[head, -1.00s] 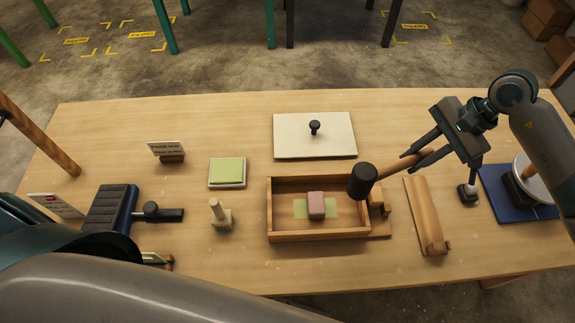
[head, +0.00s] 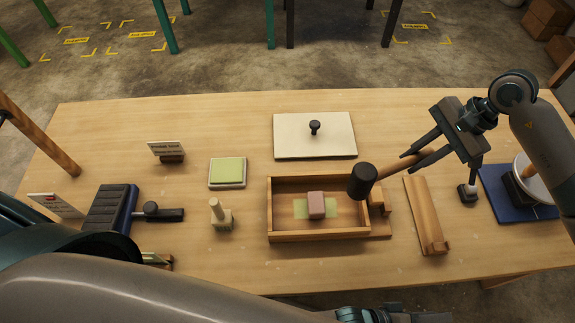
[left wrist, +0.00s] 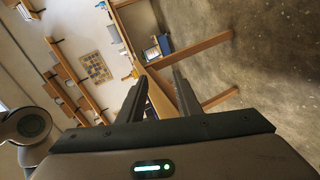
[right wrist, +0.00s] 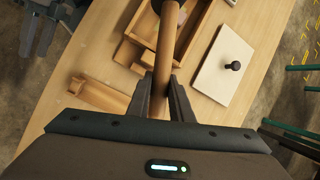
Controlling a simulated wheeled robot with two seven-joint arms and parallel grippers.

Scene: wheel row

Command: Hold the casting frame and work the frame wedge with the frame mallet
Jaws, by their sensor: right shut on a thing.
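The casting frame (head: 300,237) is an open wooden box in the middle of the table, with a pink block (head: 316,205) on a green patch inside. Small wooden pieces (head: 382,203) sit at its right end; I cannot tell which is the frame wedge. My right gripper (head: 416,160) is shut on the handle of the frame mallet (head: 362,181), whose black head hangs over the frame's right end. The handle also shows between the fingers in the right wrist view (right wrist: 165,60). My left gripper (left wrist: 158,98) is open and empty, off the table's near edge.
A cream lid (head: 295,148) with a black knob lies behind the frame. A grooved wooden piece (head: 425,218) lies to its right. A small wooden stand (head: 221,216) and a green pad (head: 227,172) are to its left. A blue mat (head: 507,205) is at far right.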

